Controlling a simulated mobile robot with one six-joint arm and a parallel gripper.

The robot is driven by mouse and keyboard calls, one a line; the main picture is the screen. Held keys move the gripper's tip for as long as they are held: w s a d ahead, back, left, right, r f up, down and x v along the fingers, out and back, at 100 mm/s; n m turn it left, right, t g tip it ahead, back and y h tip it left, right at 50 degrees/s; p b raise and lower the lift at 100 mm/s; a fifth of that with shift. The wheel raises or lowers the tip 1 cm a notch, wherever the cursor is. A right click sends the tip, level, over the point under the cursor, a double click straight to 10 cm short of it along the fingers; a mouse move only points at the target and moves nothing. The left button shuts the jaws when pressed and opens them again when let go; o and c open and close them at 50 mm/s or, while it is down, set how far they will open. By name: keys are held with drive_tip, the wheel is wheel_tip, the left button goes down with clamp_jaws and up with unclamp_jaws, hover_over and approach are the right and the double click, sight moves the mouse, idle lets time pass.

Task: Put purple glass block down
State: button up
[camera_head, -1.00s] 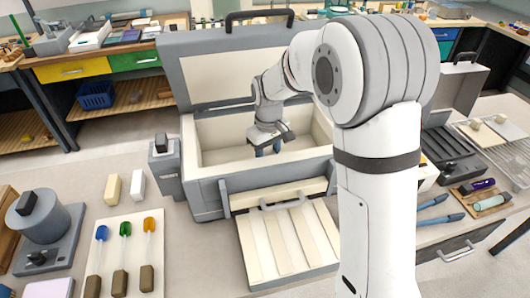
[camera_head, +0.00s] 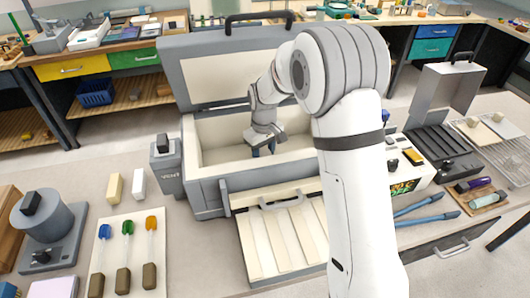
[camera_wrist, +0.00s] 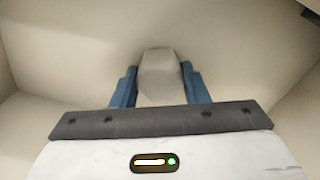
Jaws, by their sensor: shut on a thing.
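My gripper (camera_head: 263,150) points down inside the open kiln-like box (camera_head: 205,198), whose lid stands raised. In the wrist view its blue fingers (camera_wrist: 158,88) are shut on a pale grey block (camera_wrist: 158,66) with bevelled edges. The block looks greyish rather than clearly purple. It sits between the fingers over the cream inside of the box. Whether its far end touches the floor cannot be told. In the head view the block is too small or hidden to make out between the fingers.
The box's walls surround my gripper. A cream slatted panel (camera_head: 290,245) lies in front. A white board (camera_head: 128,240) with coloured glass rods, two upright blocks (camera_head: 114,187) and a grey pot-like device (camera_head: 45,225) stand left. Blue tongs (camera_head: 425,205) lie right.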

drive_tip(key=o, duration=1)
drive_tip(key=shift+o, duration=0.2)
